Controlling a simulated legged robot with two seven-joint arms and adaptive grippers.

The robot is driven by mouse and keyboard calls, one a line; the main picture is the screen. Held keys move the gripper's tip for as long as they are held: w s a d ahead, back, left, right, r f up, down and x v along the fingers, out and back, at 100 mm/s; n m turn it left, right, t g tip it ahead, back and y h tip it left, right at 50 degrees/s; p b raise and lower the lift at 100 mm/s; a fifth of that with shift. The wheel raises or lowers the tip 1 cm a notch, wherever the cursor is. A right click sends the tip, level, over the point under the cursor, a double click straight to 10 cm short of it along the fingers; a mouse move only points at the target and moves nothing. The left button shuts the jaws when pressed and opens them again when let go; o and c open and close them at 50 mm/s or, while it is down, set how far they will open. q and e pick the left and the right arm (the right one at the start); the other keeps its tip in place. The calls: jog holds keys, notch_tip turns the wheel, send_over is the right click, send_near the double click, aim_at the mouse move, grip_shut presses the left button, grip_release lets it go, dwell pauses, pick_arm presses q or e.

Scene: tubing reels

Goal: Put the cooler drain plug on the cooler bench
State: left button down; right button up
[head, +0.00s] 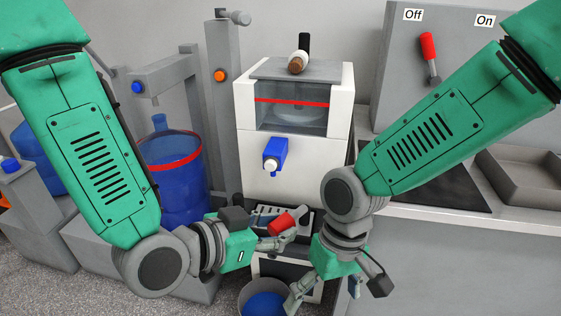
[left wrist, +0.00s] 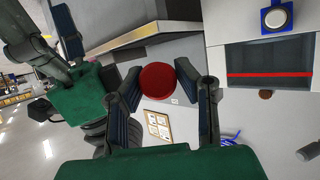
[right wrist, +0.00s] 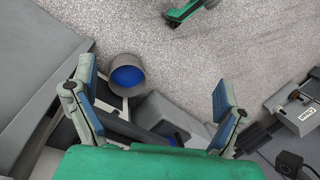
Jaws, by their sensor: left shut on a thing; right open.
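My left gripper (head: 287,230) is shut on a red plug-like piece (head: 281,223), which I take to be the drain plug. It is held in the air in front of the white cooler (head: 342,92). In the left wrist view its round red end (left wrist: 158,80) shows between the fingertips. My right gripper (head: 322,288) is open and empty, low and to the right of the left one. Its spread fingers also show in the right wrist view (right wrist: 155,82). Which surface is the cooler bench I cannot tell; a grey worktop (head: 470,213) runs at the right.
A grey bucket with a blue inside (head: 246,290) stands below the grippers. A blue barrel (head: 178,195) stands left. A red lever (head: 430,55) is on the Off/On panel.

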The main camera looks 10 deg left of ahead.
jog(key=w+a+r+n+t+h, duration=0.1)
jog(key=a+r+h, duration=0.15)
jog(key=r, duration=0.75)
jog(key=a+r+n+t+h, duration=0.1)
jog(key=a+r, duration=0.2)
jog(key=r, duration=0.7)
jog(key=n+t+y, duration=0.2)
jog(key=n, duration=0.1)
send_near(286, 213)
jog(key=shift+m+h, duration=0.25)
jog(key=shift+m, duration=0.05)
jog(key=f, duration=0.3)
jog(key=w+f, duration=0.1)
jog(key=f, duration=0.7)
jog(key=shift+w+d, duration=0.15)
jog(key=shift+d, duration=0.05)
jog(key=c, duration=1.3)
pick_arm(q)
jog(key=c, duration=1.1)
grip_release()
jog(key=shift+c, duration=0.2)
